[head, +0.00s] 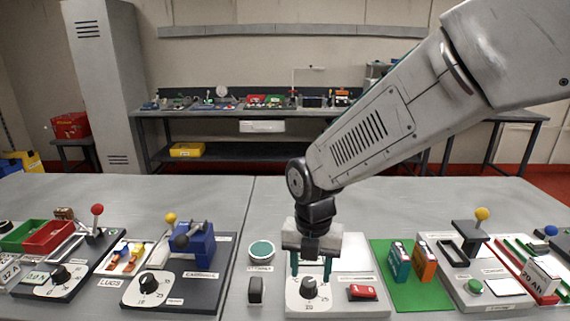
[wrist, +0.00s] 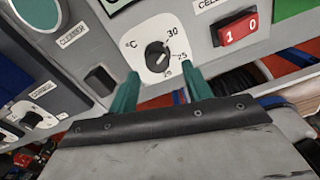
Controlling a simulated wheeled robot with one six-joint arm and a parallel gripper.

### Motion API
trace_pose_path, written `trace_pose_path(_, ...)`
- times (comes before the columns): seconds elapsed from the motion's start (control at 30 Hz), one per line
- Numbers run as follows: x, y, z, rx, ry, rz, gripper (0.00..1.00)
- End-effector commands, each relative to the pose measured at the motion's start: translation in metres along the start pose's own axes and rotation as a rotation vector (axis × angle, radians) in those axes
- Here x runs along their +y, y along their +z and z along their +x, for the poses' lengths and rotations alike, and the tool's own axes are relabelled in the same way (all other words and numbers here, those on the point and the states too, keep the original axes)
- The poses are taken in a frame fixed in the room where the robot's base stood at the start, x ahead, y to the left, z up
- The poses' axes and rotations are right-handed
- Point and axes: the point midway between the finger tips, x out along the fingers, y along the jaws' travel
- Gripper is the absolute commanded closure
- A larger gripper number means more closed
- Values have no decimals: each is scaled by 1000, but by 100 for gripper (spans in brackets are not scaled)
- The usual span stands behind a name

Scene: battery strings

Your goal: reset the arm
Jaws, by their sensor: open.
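My gripper (head: 312,266) hangs from my arm over the middle of the bench, above a white panel with a black dial knob (head: 309,287). Its two green fingers are apart, with nothing seen between them. In the wrist view my gripper (wrist: 160,92) shows its fingers on either side of the dial's lower part, and the knob (wrist: 158,54) is beyond the tips. I cannot tell whether a finger touches the panel.
A round green pad (head: 261,251) and a black switch (head: 255,290) are left of the dial. A green mat (head: 398,298) with two small cells lies to the right. Lever stations with a yellow knob (head: 482,214) and a red knob (head: 97,209) stand up. The bench behind (head: 180,190) is clear.

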Motion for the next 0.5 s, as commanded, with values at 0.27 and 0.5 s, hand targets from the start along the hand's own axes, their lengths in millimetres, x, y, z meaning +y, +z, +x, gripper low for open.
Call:
trace_pose_path(0.27, -29, -25, -2, 45, -80, 621, 51)
trace_pose_path(0.5, -81, -48, -32, 29, -120, 1321, 51)
